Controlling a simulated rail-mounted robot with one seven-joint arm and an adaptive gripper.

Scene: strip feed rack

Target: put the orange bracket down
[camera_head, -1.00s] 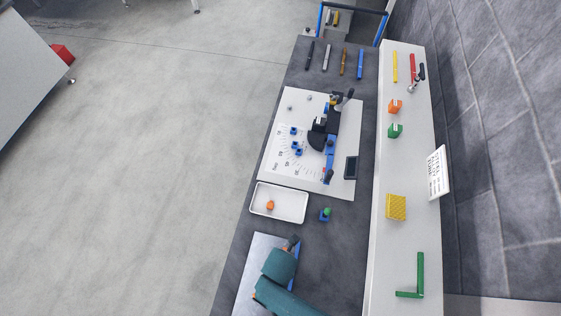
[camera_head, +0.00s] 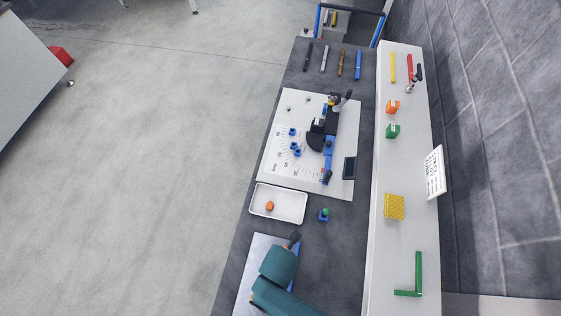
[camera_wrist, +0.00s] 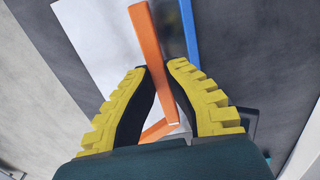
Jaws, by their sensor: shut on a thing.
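The orange bracket (camera_wrist: 148,38) is an L-shape of flat bars in the wrist view. Its long bar runs between my fingers, and its short leg (camera_wrist: 158,130) shows lower down, near my palm. My gripper (camera_wrist: 168,68), with yellow ribbed fingers and black pads, is shut on the long bar. Below it lies a pale metal plate (camera_wrist: 90,25) with a blue bar (camera_wrist: 189,35) close to the right of the bracket. In the head view the plate (camera_head: 249,268) is at the bottom of the bench. My teal arm covers much of it and most of the bracket.
A white tray (camera_head: 292,218) with an orange piece (camera_head: 270,206) stands just beyond the plate. A small blue-and-green item (camera_head: 324,215) is beside it. Farther up is a white board (camera_head: 335,188) with a black-and-blue fixture. A pale shelf (camera_head: 400,165) runs along the right.

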